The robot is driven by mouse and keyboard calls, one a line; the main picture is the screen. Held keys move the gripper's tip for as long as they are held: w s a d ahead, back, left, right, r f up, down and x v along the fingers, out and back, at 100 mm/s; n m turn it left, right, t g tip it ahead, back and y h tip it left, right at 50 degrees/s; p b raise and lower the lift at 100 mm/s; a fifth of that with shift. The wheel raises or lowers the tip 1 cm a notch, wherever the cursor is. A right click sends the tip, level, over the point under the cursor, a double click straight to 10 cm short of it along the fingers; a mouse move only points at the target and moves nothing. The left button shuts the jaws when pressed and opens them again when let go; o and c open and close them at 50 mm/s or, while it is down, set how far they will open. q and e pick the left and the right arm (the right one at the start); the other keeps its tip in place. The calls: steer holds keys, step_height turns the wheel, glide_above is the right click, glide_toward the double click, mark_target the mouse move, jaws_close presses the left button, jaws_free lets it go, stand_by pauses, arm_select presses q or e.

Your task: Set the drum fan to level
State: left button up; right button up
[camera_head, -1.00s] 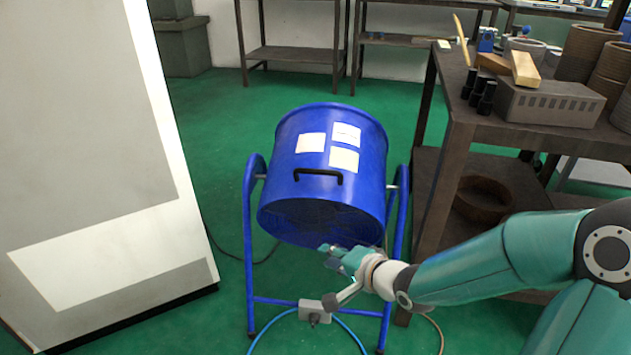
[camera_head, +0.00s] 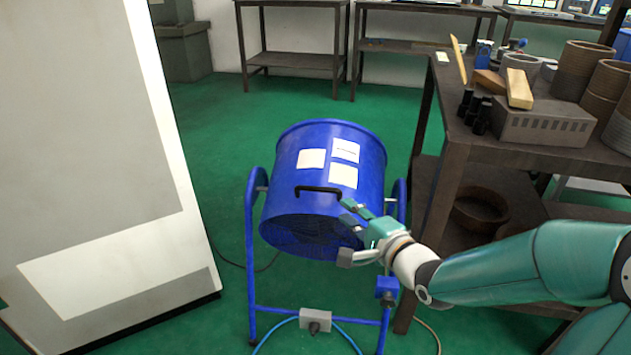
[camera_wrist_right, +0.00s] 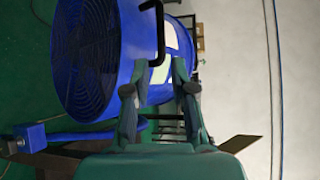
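The drum fan is a blue drum (camera_head: 285,205) on a blue tube stand (camera_head: 250,270), with white labels and a black handle (camera_head: 318,189) on top. Its grille side tips down toward me. The wrist view shows its dark grille (camera_wrist_right: 85,50) and handle (camera_wrist_right: 160,35) close by. My right gripper (camera_head: 348,213) is in front of the drum's lower right part, below and right of the handle. Its fingers (camera_wrist_right: 160,89) stand apart with nothing visible between them. I cannot tell whether they touch the drum. My left gripper is out of view.
A large pale panel (camera_head: 95,130) stands at left. A dark workbench (camera_head: 475,145) with rings, a grey block and other parts is at right, close to my right arm. Blue hoses and a grey box (camera_head: 315,320) are at the stand's foot. Green floor is open behind.

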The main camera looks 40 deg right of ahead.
mark_target(320, 190)
steer(key=w, duration=0.3)
steer(key=w+f+b, duration=0.1)
steer(key=w, duration=0.3)
steer(key=w+b, duration=0.1)
steer(key=w, duration=0.2)
steer(key=shift+w+d+f, duration=0.35)
steer(key=shift+d, duration=0.05)
steer(key=shift+w, duration=0.55)
jaws_close()
